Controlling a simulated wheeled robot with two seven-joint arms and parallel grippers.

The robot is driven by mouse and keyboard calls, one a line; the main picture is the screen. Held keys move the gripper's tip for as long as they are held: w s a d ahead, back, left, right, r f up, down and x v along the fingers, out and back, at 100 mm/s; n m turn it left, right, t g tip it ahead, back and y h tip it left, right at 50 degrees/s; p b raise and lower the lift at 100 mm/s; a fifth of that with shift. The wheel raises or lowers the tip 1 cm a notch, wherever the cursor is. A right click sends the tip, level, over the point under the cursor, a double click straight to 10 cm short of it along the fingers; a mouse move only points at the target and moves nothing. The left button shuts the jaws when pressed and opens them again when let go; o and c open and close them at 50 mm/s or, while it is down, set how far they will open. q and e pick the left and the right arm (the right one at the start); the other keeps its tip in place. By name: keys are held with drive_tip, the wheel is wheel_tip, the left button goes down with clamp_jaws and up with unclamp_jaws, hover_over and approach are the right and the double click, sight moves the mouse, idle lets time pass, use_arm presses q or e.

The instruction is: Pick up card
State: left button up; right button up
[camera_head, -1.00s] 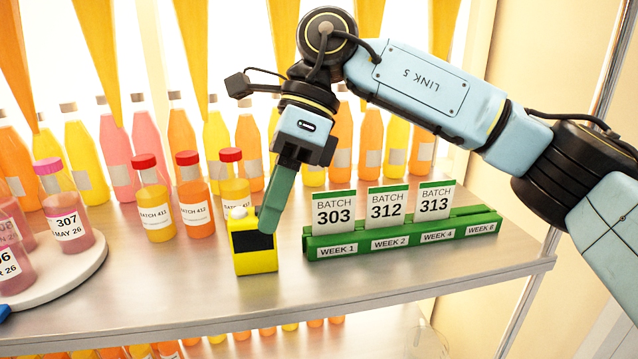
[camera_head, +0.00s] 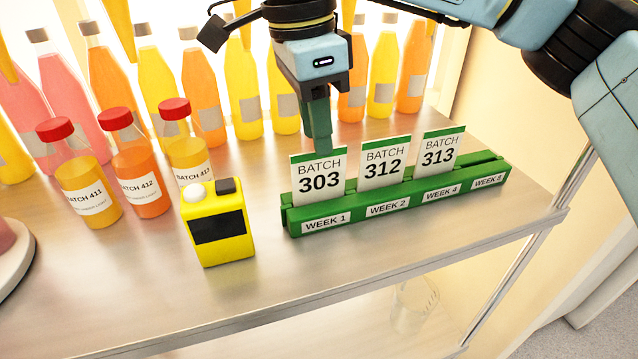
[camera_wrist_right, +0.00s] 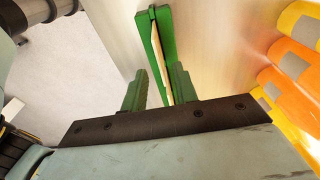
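The white BATCH 303 card (camera_head: 319,179), with a green top strip, stands upright in the WEEK 1 place of the green rack (camera_head: 395,208). The BATCH 312 card (camera_head: 384,167) and BATCH 313 card (camera_head: 440,156) stand to its right in the same rack. My right gripper (camera_head: 318,140) points down at the top edge of the BATCH 303 card. In the right wrist view its two green fingers (camera_wrist_right: 157,90) are apart, with a thin card (camera_wrist_right: 160,58) seen edge-on between them and a gap beside it. My left gripper is out of view.
A yellow device (camera_head: 219,225) with a dark screen stands left of the rack. Red-capped sample bottles, including BATCH 412 (camera_head: 141,184), stand farther left. A row of juice bottles lines the back. The shelf's front edge (camera_head: 330,292) is clear.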

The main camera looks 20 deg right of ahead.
sight(319, 160)
drive_tip(key=f+p, duration=0.1)
drive_tip(key=f, duration=0.4)
drive_tip(key=shift+d+f, duration=0.1)
drive_tip(key=shift+d, duration=0.1)
clamp_jaws()
